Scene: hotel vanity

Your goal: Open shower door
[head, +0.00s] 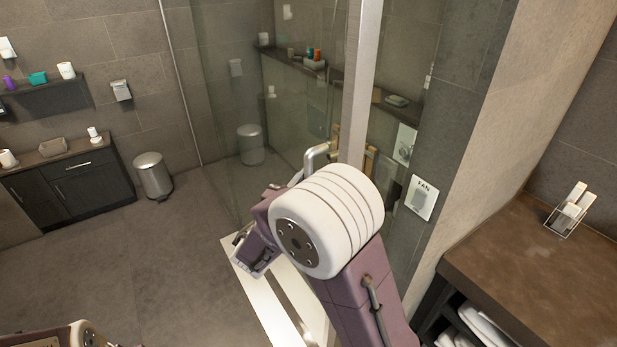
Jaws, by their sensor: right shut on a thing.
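The shower door (225,110) is a tall clear glass pane left of a pale upright post (361,80). I cannot tell how far open it stands. A silver bar handle (317,155) shows just above the white joint of my right arm, and its lower part is hidden. My right gripper (268,202) is at the handle, shut on it, with its fingertips mostly hidden by my own wrist. Only a piece of my left arm shows at the bottom left corner; its gripper is out of view.
A white sill (262,298) lies below the door. A brown counter (535,250) with towels beneath stands at the right. A bin (152,175) and dark cabinet (75,188) are at the left. The floor (150,265) between is clear.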

